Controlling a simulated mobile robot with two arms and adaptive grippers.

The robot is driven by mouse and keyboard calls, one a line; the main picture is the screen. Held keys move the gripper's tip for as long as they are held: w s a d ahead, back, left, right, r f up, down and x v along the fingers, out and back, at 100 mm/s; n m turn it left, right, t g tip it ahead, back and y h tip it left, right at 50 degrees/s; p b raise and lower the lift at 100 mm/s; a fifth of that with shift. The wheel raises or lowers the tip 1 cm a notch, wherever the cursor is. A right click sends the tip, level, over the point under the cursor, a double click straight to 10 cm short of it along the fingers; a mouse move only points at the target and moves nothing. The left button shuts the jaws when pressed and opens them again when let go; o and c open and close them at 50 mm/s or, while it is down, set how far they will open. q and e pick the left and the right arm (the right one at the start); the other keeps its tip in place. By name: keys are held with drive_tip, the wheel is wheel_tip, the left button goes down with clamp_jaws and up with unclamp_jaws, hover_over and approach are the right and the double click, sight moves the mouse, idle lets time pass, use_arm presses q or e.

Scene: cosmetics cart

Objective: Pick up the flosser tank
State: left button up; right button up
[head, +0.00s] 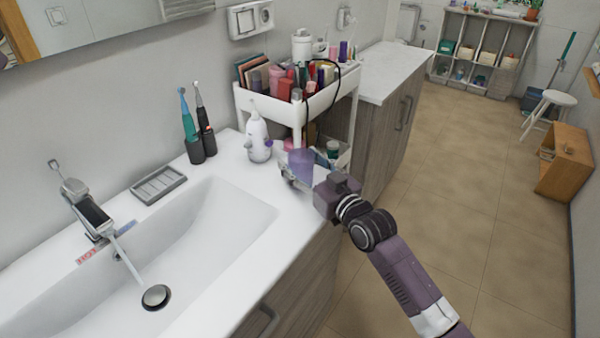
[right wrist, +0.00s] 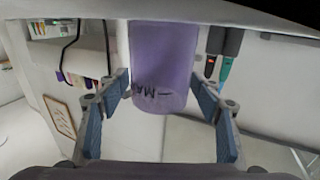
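The flosser tank, a translucent purple cup (head: 300,163), is at the counter's right end, beside the cart. In the right wrist view the tank (right wrist: 162,65) shows large between the fingers, with dark lettering near its lower edge. My right gripper (head: 299,178) is at the tank, with its arm coming from the lower right. In the wrist view its blue-padded fingers (right wrist: 160,95) are spread on either side of the tank, with a small gap at least on the left. Whether the right pad touches is hard to tell. My left gripper is not in view.
A white bottle-shaped device (head: 258,136) stands on the counter left of the tank. A white cart (head: 318,107) full of cosmetics is just behind. Toothbrushes in a dark holder (head: 201,147), a soap dish (head: 158,184) and the sink (head: 215,225) lie left.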

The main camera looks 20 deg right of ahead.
drive_tip(key=c, duration=1)
drive_tip(key=shift+o, duration=0.2)
